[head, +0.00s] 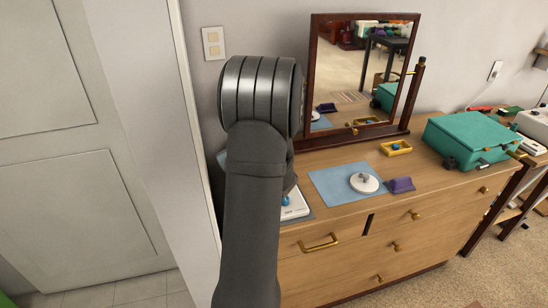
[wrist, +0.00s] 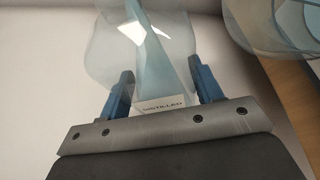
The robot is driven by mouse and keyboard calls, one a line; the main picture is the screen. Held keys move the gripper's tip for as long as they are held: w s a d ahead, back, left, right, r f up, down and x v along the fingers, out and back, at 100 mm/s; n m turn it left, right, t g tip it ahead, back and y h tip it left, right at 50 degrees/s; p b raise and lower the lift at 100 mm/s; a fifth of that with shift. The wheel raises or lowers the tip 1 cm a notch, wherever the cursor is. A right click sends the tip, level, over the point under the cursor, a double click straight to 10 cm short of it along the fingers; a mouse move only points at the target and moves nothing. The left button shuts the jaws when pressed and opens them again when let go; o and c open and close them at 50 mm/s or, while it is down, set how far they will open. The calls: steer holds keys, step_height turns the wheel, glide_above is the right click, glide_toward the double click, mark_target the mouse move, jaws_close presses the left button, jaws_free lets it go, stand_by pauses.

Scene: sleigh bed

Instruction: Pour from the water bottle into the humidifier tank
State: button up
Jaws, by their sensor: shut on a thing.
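In the wrist view, a clear, pale blue bottle (wrist: 165,50) with a white label reading roughly "DISTILLED" stands between the blue fingers of my gripper (wrist: 161,78). My gripper is shut on it. A second clear, bluish vessel (wrist: 280,25) is at the top right of the wrist view, cut off by the frame edge and apart from my fingers; it may be the humidifier tank. In the head view my arm hides the gripper and most of what is near it. I cannot tell the water level.
The wooden dresser (head: 400,215) carries a blue mat (head: 325,186) with a white round piece (head: 364,182), a purple block (head: 400,185), a yellow tray (head: 395,147) and a teal case (head: 470,138). A mirror (head: 360,70) stands behind. A white device (head: 296,207) shows partly beside my arm.

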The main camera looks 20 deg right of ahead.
steer(key=shift+r+m, duration=0.25)
steer(key=shift+m, duration=0.05)
stand_by(0.4)
steer(key=shift+d+f+m+t+y, duration=0.1)
steer(key=shift+d+m+t+y, duration=0.3)
steer(key=shift+m, duration=0.3)
stand_by(1.6)
steer(key=shift+r+m+t, duration=0.3)
steer(key=shift+r+m, duration=0.35)
steer(key=shift+m, duration=0.05)
stand_by(2.1)
